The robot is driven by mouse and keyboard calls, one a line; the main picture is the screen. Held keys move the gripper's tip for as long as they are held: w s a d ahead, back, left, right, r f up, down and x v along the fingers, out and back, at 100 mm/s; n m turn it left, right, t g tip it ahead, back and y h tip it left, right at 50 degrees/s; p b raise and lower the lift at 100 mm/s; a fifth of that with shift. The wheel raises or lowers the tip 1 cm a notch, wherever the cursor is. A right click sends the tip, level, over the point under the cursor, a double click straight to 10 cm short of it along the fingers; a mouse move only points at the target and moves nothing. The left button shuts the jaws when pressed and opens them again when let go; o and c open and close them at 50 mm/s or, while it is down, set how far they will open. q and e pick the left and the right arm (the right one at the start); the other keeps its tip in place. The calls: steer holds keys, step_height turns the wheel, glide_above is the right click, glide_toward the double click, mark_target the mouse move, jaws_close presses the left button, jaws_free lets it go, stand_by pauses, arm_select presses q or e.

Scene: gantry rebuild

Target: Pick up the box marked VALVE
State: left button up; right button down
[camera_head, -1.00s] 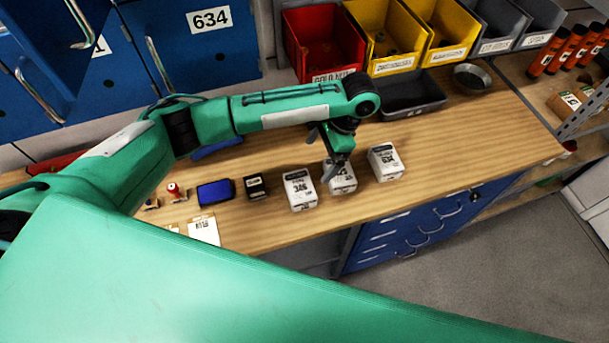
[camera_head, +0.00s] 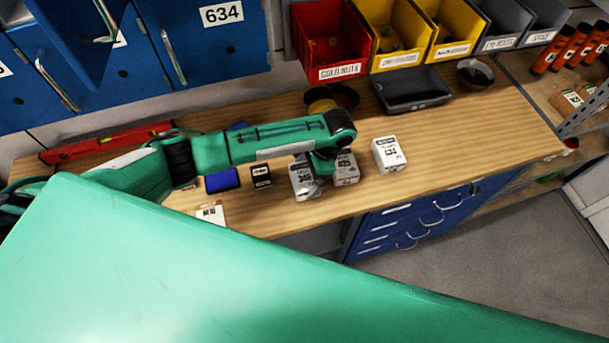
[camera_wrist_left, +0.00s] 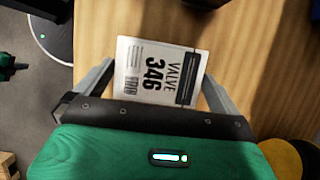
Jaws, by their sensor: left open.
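The box marked VALVE 346 (camera_wrist_left: 158,72) is white with a dark band and lies between the spread fingers of my left gripper (camera_wrist_left: 157,80) in the left wrist view. I cannot tell whether the fingers touch it. A third white box (camera_head: 389,155) stands farther right. My right gripper is not in view.
A small black box (camera_head: 261,177) and a blue pad (camera_head: 222,181) lie to the left on the wooden bench (camera_head: 455,128). A black tray (camera_head: 412,92) and red and yellow bins stand behind. The bench is clear right of the third white box.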

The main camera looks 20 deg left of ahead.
arm_select(q)
steer(key=shift+x, duration=1.05)
steer(key=c, duration=0.9)
steer(key=shift+o, duration=0.2)
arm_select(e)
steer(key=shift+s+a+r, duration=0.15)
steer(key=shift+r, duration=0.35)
